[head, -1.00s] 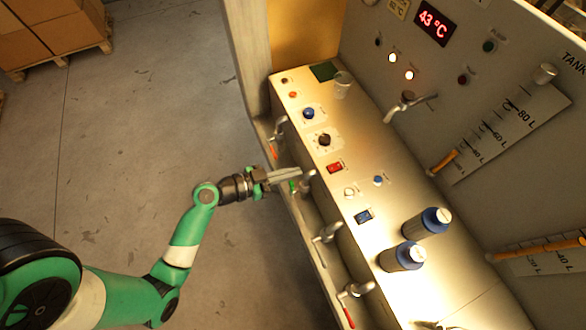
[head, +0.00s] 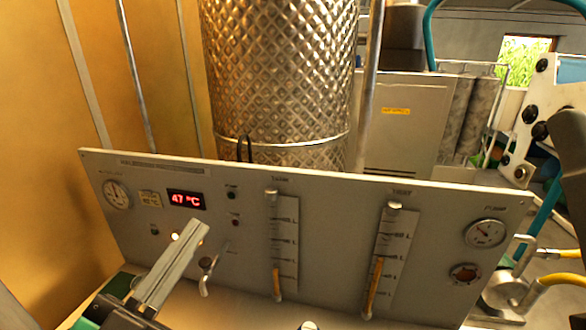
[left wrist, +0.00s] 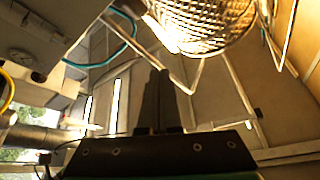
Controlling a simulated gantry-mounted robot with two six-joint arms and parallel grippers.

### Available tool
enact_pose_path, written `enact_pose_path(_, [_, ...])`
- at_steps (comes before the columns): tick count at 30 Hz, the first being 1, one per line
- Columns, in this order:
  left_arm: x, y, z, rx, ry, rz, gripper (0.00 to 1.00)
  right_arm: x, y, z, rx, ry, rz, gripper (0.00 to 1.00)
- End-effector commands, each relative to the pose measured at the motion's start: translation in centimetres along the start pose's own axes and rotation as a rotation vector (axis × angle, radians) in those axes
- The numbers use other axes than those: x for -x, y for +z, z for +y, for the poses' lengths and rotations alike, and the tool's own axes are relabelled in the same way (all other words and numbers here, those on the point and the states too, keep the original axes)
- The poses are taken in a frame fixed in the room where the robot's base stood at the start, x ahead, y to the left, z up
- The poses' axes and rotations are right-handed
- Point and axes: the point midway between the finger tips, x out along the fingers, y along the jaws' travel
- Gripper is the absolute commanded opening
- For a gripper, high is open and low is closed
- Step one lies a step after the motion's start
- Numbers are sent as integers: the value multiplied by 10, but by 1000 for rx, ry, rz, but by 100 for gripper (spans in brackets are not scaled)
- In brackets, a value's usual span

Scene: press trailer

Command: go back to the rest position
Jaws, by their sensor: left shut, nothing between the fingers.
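My left gripper (head: 199,228) rises from the lower left of the head view, in front of the control panel (head: 335,225). Its two long grey fingers are closed together and hold nothing. They point up and to the right and cover part of the panel. In the left wrist view the dark fingers (left wrist: 159,98) lie side by side with nothing between them. My right gripper does not show in either view.
Orange-lit walls are at left.

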Motion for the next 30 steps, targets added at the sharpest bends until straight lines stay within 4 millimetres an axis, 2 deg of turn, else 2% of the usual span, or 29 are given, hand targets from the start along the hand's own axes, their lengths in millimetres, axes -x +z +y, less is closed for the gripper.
enact_pose_path(1, [-7,-42,-14,0,-52,73,0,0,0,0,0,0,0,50])
enact_pose_path(3, [-6,-91,-35,25,-137,157,0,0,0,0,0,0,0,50])
enact_pose_path(5, [1,-127,-58,68,-222,226,0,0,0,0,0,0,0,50])
enact_pose_path(6, [11,-144,-76,109,-290,266,0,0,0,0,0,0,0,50])
enact_pose_path(7, [20,-151,-91,156,-346,288,0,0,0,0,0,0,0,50])
enact_pose_path(9, [32,-146,-108,305,-414,307,0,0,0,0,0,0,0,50])
enact_pose_path(10, [31,-145,-108,392,-400,323,0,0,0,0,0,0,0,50])
enact_pose_path(11, [17,-170,-124,383,-398,322,0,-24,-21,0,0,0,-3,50])
enact_pose_path(12, [9,-186,-134,379,-398,320,0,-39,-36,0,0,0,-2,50])
enact_pose_path(17, [-18,-236,-169,377,-397,317,0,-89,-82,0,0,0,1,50])
enact_pose_path(21, [-44,-285,-202,377,-396,315,0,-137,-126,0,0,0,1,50])
enact_pose_path(25, [-62,-317,-224,377,-396,314,0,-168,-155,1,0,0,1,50])
enact_pose_path(30, [-68,-330,-233,376,-396,313,0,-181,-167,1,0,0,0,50])
